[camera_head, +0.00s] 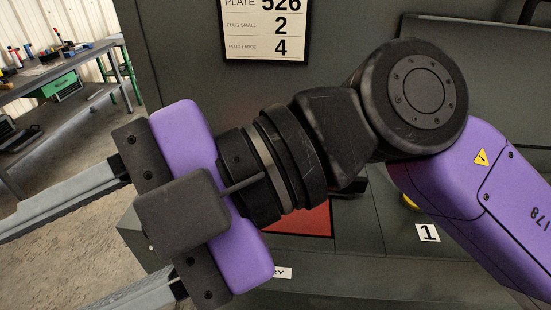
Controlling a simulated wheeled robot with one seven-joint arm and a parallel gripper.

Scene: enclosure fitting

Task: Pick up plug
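No plug can be clearly made out in this view. A small yellow piece (410,202) shows at the edge of my purple arm link, mostly hidden by it; I cannot tell whether it is a plug. My gripper (95,240) reaches to the lower left. Its two grey fingers stand wide apart with nothing visible between them but floor. The fingertips run out of the picture at the left and bottom edges.
A sign (265,28) lists plate and plug numbers. A workbench (60,68) with tools stands at the far left. Concrete floor is open between.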

